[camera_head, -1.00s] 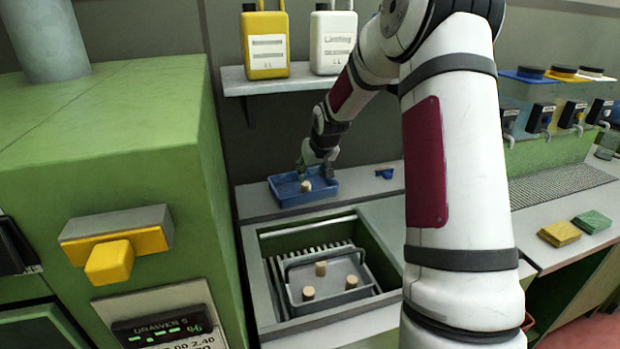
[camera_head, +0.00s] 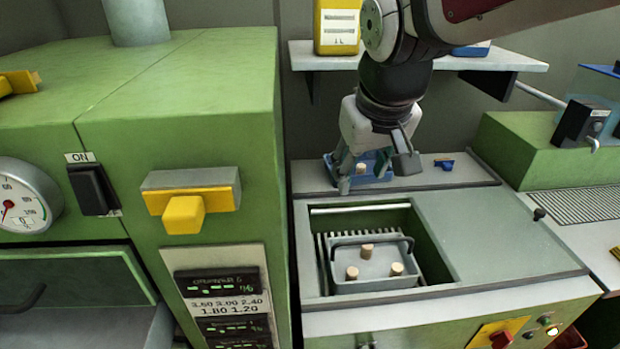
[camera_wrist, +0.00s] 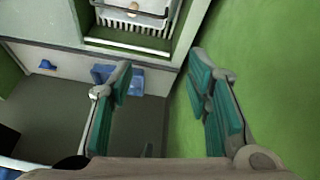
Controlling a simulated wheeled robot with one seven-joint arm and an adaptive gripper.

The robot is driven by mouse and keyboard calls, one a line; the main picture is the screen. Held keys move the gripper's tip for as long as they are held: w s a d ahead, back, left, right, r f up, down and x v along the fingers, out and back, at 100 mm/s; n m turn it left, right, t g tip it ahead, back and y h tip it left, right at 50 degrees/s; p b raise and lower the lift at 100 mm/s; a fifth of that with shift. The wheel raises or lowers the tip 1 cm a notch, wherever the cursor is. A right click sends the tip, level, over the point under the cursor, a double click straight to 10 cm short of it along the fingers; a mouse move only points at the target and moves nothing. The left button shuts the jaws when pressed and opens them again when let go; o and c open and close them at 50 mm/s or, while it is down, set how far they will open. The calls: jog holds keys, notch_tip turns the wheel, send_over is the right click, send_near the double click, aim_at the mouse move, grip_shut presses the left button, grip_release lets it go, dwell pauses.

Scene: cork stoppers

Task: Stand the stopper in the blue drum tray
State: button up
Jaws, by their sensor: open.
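The blue drum tray (camera_head: 374,183) sits on the grey ledge behind the sunken basin. One tan cork stopper (camera_head: 361,169) is in it and looks upright; my gripper partly covers the tray. My gripper (camera_head: 375,165) is open and empty, in front of and above the tray in the head view. In the wrist view its teal fingers (camera_wrist: 168,78) are wide apart with nothing between them. The blue tray (camera_wrist: 137,84) shows there partly behind the left finger; the stopper in it cannot be made out.
A grey basket (camera_head: 372,284) with a handle and three stoppers stands in the basin (camera_head: 432,262). A small blue object (camera_head: 444,164) lies right of the tray. A shelf (camera_head: 487,63) with jugs hangs above. A green machine (camera_head: 235,130) stands at left.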

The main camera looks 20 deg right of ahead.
jog(key=s+a+f+y, duration=0.1)
jog(key=s+a, duration=0.3)
jog(key=s, duration=0.9)
jog(key=shift+a+f+n, duration=0.2)
jog(key=shift+f+n, duration=0.15)
jog(key=shift+n, duration=0.05)
jog(key=shift+r, duration=0.1)
